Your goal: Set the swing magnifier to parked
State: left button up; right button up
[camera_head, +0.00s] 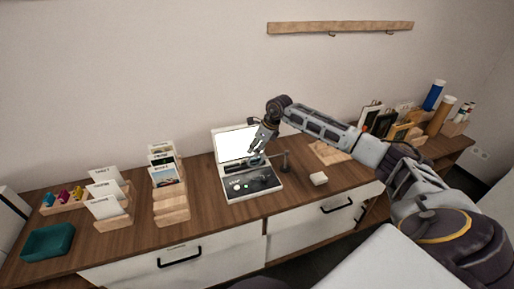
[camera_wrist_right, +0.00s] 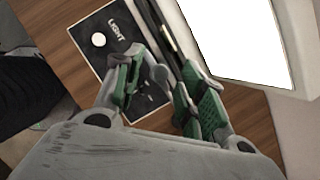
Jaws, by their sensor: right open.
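A white unit with a dark control panel (camera_head: 250,186) and a bright upright screen (camera_head: 236,144) sits on the wooden counter. My right gripper (camera_head: 257,148) is above the panel, in front of the screen. In the wrist view, its green-padded fingers (camera_wrist_right: 160,95) are apart over the dark panel, which has a LIGHT label (camera_wrist_right: 130,36) and a white round knob (camera_wrist_right: 98,40). Contact cannot be told.
Card holders (camera_head: 168,180) stand left of the unit, with a teal tray (camera_head: 48,241) further left. Folders and tubes (camera_head: 434,95) stand at the far right. Bare counter lies between the holders and the unit.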

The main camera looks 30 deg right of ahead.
grip_shut()
dwell(0.3)
jog(key=shift+s, duration=0.1)
